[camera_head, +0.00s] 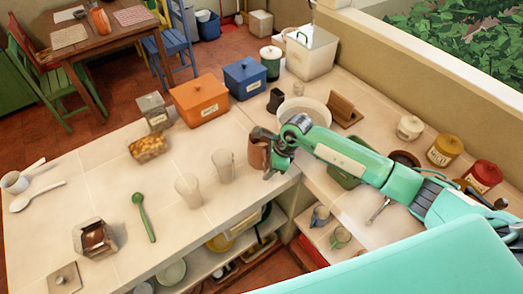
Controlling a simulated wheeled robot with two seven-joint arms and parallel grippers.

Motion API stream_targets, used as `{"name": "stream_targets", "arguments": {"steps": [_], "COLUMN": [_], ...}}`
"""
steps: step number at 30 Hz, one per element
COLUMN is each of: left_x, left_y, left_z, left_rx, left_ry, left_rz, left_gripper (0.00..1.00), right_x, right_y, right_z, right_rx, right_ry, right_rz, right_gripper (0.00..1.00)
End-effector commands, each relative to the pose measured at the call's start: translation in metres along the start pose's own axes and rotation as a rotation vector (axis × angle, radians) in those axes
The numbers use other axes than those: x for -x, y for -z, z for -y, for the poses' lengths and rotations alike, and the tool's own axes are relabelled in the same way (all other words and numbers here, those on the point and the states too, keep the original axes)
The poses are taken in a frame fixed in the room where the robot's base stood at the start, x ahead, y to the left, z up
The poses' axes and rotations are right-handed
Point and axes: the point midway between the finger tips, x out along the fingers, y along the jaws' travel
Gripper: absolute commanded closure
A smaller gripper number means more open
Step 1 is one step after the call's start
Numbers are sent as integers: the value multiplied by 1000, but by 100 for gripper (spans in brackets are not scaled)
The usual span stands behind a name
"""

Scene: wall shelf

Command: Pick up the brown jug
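The brown jug (257,155) is near the right end of the counter's front stretch, close to the inner corner. My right gripper (266,146) is at the jug, its arm reaching in from the right. One dark finger lies across the jug's upper edge, and the rest of the hand covers its right side. Whether the fingers are closed on the jug is not clear, nor whether its base touches the counter. My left gripper is out of view.
Two clear glasses (224,166) stand just left of the jug. A white bowl (303,108), a dark cup (275,100) and a wooden holder (344,110) are behind it. Orange (200,100) and blue (245,79) boxes stand farther back. The counter's front-left middle has free room.

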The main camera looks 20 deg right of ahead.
Motion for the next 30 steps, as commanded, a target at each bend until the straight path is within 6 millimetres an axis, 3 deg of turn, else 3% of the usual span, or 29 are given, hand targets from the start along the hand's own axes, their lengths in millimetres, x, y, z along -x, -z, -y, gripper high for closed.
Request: {"name": "stream_targets", "arguments": {"steps": [4,10,30], "left_x": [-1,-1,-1], "left_y": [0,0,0], "left_z": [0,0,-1], "left_rx": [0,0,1], "left_ry": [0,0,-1], "left_rz": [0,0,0], "left_gripper": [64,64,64], "right_x": [0,0,0], "right_y": [0,0,0], "right_z": [0,0,0], "right_rx": [0,0,-1], "right_ry": [0,0,1], "right_rz": [0,0,0], "right_gripper": [63,100,100]}}
